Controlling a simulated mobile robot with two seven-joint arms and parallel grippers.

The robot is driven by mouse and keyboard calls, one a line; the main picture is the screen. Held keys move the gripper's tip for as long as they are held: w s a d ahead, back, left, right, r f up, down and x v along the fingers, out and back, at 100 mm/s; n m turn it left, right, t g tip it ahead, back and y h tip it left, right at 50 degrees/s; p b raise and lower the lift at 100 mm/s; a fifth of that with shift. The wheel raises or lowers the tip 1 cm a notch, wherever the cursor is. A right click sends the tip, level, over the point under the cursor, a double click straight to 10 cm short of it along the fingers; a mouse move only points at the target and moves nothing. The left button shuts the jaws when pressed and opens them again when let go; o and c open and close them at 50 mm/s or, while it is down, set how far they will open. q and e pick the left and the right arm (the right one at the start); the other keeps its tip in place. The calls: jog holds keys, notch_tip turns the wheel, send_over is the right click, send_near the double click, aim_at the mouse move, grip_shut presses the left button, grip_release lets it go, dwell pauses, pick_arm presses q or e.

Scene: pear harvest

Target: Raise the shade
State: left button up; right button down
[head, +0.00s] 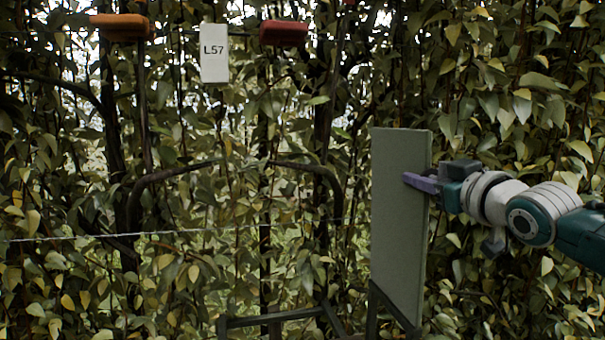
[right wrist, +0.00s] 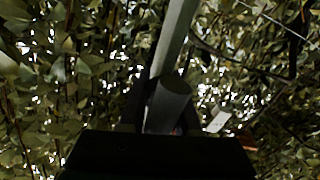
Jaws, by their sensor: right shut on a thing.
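The shade looks to be the flat grey-green panel (head: 398,225), standing upright right of the middle in the head view. My right gripper (head: 420,183) comes in from the right and is shut on the panel's right edge, above its mid-height. A purple finger lies across the panel's near face. In the dark right wrist view, the panel (right wrist: 178,35) runs up edge-on from between the fingers of my right gripper (right wrist: 160,105). The panel's lower end is partly hidden by a dark bar. My left gripper is not in view.
A dark frame (head: 275,318) stands at the bottom, close to the panel's foot. A white tag "L57" (head: 214,53) hangs between an orange block (head: 122,27) and a red block (head: 284,33). A thin wire (head: 180,232) crosses the left side. Dense leaves and branches fill the background.

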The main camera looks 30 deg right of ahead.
jog(key=c, duration=0.7)
grip_release()
jog(key=shift+s+a+f+b, duration=0.2)
jog(key=shift+s+b, duration=0.1)
jog(key=shift+s, duration=0.25)
jog(key=b+v, duration=0.3)
jog(key=v, duration=0.5)
jog(key=shift+s+r, duration=0.15)
jog(key=shift+s, duration=0.25)
